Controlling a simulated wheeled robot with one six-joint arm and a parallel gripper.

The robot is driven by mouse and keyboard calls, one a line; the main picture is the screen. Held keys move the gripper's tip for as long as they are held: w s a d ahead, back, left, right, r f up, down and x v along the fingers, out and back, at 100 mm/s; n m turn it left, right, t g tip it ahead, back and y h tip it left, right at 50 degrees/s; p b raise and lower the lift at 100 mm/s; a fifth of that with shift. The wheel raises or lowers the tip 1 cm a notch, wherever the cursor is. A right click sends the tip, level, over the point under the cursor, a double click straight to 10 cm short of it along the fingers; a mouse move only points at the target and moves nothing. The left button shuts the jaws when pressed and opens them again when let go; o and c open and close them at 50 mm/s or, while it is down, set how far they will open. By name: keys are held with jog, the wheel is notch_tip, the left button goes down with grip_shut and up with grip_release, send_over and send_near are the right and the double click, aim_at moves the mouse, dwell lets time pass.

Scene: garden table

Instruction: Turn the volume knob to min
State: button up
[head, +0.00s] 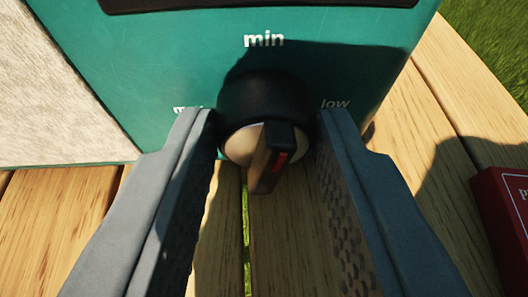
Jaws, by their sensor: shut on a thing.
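The volume knob (264,141) sits on the teal front panel (185,65) of a box-shaped device. It has a black round body, a pale face and a raised dark grip bar with a red mark on its right side. The label "min" stands above the knob, "low" to its right, and a label at its left is mostly hidden by my left finger. Which label the red mark points to, I cannot tell for sure. My gripper (265,122) is shut on the knob, one finger at each side of it.
The device stands on a slatted wooden table (415,125) with gaps between planks. A beige textured panel (60,95) is at the left. A dark red box or book (505,215) lies at the right edge. Grass (495,40) shows beyond the table.

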jog(key=shift+n+h, duration=0.4)
jog(key=shift+n, duration=0.1)
dwell(0.3)
jog(key=o, duration=1)
jog(key=shift+c, duration=0.2)
jog(key=shift+s, duration=0.1)
jog(key=v, duration=1.7)
jog(key=shift+s+a+r, duration=0.1)
